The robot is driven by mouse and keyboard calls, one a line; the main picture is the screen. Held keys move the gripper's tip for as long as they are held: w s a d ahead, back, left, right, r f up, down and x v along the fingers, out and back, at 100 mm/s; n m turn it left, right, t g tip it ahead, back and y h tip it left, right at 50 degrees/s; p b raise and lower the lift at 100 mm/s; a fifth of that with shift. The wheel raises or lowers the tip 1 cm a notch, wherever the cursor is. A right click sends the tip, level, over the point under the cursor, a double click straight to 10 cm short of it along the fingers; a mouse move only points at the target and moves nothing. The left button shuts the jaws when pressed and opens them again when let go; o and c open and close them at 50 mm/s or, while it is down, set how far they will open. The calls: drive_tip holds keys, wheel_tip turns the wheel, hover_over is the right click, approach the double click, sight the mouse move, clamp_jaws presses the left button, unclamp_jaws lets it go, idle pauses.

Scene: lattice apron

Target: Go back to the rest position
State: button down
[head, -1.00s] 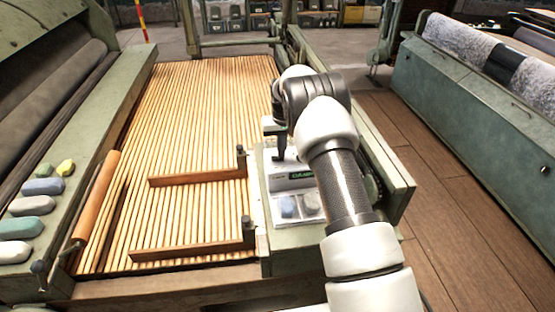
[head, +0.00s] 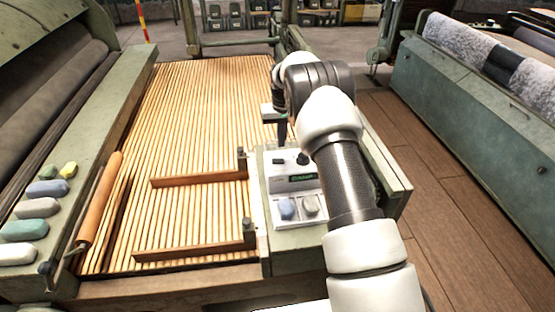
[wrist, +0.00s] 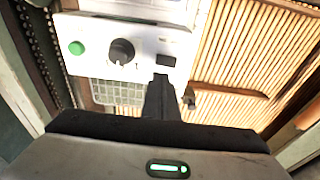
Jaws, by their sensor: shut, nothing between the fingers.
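My gripper (head: 282,136) is above the right edge of the slatted wooden apron in the head view, just behind the control box. My arm reaches forward to it from the lower right. In the wrist view my gripper (wrist: 162,85) is shut, its fingers together and empty, with the control panel (wrist: 105,45) beyond them. The control panel also shows in the head view (head: 282,184), with a dark knob, a small green-lit display and a blue and a white button. The fingertips appear apart from the panel.
The slatted apron (head: 190,120) carries two wooden guide bars (head: 200,178). Several coloured blocks (head: 38,208) lie on the left green ledge. A green machine with a grey fleecy roll (head: 468,45) stands at right. Wooden floor (head: 425,190) lies open between.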

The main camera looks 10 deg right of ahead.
drive_tip(key=shift+r, duration=0.3)
